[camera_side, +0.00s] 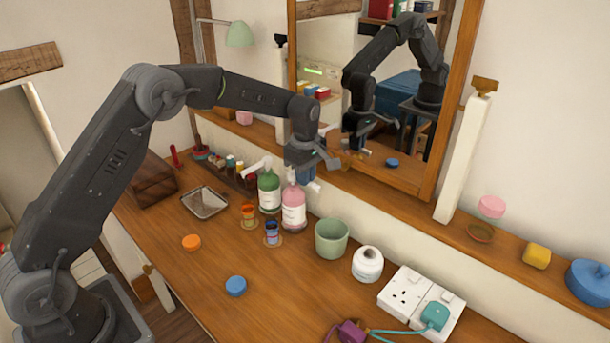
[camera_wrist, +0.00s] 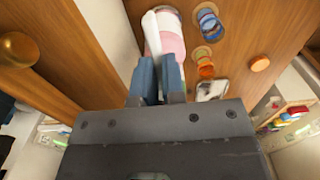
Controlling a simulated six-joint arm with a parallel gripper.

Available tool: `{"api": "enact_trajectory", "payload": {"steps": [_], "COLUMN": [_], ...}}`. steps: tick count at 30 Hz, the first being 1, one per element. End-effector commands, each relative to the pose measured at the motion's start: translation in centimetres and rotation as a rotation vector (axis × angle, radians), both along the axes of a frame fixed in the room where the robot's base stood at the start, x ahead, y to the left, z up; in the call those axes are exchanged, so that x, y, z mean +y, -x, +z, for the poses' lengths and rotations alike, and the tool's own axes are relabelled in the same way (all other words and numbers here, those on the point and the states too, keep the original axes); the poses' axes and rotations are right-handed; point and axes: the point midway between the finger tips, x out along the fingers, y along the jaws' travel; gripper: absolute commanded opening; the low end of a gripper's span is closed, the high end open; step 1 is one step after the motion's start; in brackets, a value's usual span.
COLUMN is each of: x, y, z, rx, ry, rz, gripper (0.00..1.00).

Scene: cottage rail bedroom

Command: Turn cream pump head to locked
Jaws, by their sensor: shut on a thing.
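The pink bottle (camera_side: 293,210) stands upright on the wooden counter, just right of the green bottle (camera_side: 268,192), which has a white pump head (camera_side: 258,163). My gripper (camera_side: 301,178) is directly above the pink bottle, pointing down, with its fingers at the bottle's top. In the wrist view my gripper (camera_wrist: 159,62) has its blue fingers shut on the white pump head (camera_wrist: 153,32) of the pink bottle (camera_wrist: 172,42). Part of the pump head is hidden between the fingers. I cannot tell whether the head is at its locked position.
A green cup (camera_side: 331,239) and a white jar (camera_side: 367,265) stand to the right. Two small glasses, an orange one (camera_side: 249,215) and a blue one (camera_side: 272,233), stand in front. A metal tray (camera_side: 204,203) lies left. The mirror (camera_side: 385,120) rises behind.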

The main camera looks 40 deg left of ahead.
Motion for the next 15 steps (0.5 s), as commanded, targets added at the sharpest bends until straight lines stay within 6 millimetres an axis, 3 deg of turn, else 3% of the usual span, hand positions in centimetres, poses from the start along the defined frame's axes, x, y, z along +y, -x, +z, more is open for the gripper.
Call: {"api": "enact_trajectory", "payload": {"steps": [2,3,10,15], "x": [0.01,0.01,0.01,0.01], "y": [-0.06,-0.06,-0.04,-0.02], "z": [0.05,0.05,0.04,0.02], "rx": [-0.003,-0.003,-0.002,-0.001], "ry": [0.001,0.001,0.001,0.001], "rz": [0.003,0.003,0.001,0.001], "gripper": [0.0,0.13,0.35,0.36]}}
